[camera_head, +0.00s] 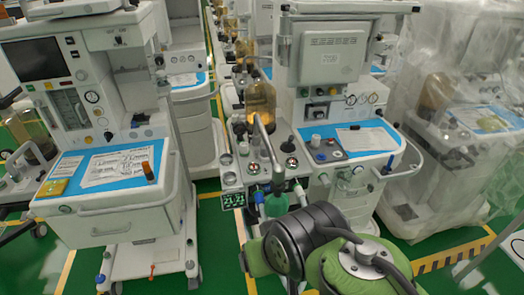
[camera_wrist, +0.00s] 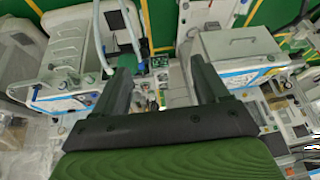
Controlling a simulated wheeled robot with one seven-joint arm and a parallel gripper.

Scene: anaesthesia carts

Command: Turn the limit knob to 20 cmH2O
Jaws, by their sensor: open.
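The breathing-circuit block (camera_head: 258,180) stands in the middle of the head view, attached to the left of the central anaesthesia cart (camera_head: 330,100). Several small knobs and gauges sit on its top, among them a dark upright knob (camera_head: 291,148). I cannot tell which one is the limit knob, and no scale marks are legible. In the wrist view my gripper (camera_wrist: 160,74) is open, with its two dark fingers wide apart and nothing between them. Carts and the small display show beyond the fingers, well away from them. In the head view my arm is at the lower middle, in front of the block; the fingers cannot be made out.
A plastic-draped cart (camera_head: 440,120) stands right. Green floor is free between carts.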

